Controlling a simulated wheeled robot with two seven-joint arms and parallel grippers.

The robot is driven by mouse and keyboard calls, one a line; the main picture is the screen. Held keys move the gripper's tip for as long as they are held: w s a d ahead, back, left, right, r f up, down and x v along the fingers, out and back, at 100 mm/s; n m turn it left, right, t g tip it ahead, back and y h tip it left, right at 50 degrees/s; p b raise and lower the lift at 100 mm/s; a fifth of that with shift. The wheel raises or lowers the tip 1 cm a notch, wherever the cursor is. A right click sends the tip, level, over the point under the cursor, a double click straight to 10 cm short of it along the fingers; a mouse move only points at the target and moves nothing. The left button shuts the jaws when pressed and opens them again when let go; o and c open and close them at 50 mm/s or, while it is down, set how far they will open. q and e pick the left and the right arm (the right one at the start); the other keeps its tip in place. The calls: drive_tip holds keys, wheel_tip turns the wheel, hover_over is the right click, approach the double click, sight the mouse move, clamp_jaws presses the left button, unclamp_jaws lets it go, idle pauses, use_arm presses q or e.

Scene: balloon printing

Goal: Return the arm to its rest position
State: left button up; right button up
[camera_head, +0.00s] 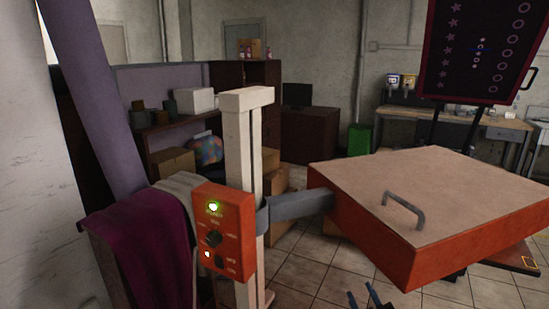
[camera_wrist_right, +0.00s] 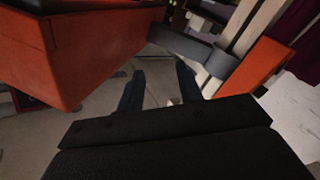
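My right gripper (camera_head: 364,297) shows at the bottom edge of the head view, with only its two dark fingertips in the picture. They are below the orange press head (camera_head: 380,240) and apart from it. In the right wrist view the gripper (camera_wrist_right: 160,85) is open, with only floor between its fingers. The press head fills the upper left there, and the grey bracket arm (camera_wrist_right: 182,46) lies beyond the fingers. The orange control box (camera_head: 222,232) on the post has a lit green light and a dark knob. My left gripper is out of view.
The press head has a grey handle (camera_head: 404,207) on top. A pale post (camera_head: 243,150) stands left of it. A purple cloth (camera_head: 150,240) hangs at the left. Behind are shelves, boxes, a green bin (camera_head: 360,139) and a dark board (camera_head: 480,50). Tiled floor (camera_head: 300,275) is open between post and press.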

drive_tip(key=s+f+m+g+h, duration=0.25)
drive_tip(key=s+f+g, duration=0.2)
drive_tip(key=f, duration=0.55)
drive_tip(key=s+a+f+g, duration=0.2)
drive_tip(key=s+f+g, duration=0.2)
drive_tip(key=s, duration=0.4)
drive_tip(key=s+a+f+m+g+y, duration=0.1)
drive_tip(key=s+a+f+g, duration=0.2)
drive_tip(key=s+f, duration=0.4)
drive_tip(key=s+a+f+m+g+y, duration=0.1)
drive_tip(key=s+f+g, duration=0.3)
drive_tip(key=s, duration=0.6)
drive_tip(key=shift+s+a+f+g, duration=0.35)
drive_tip(key=shift+s+a+f, duration=0.05)
drive_tip(key=shift+a+f, duration=0.35)
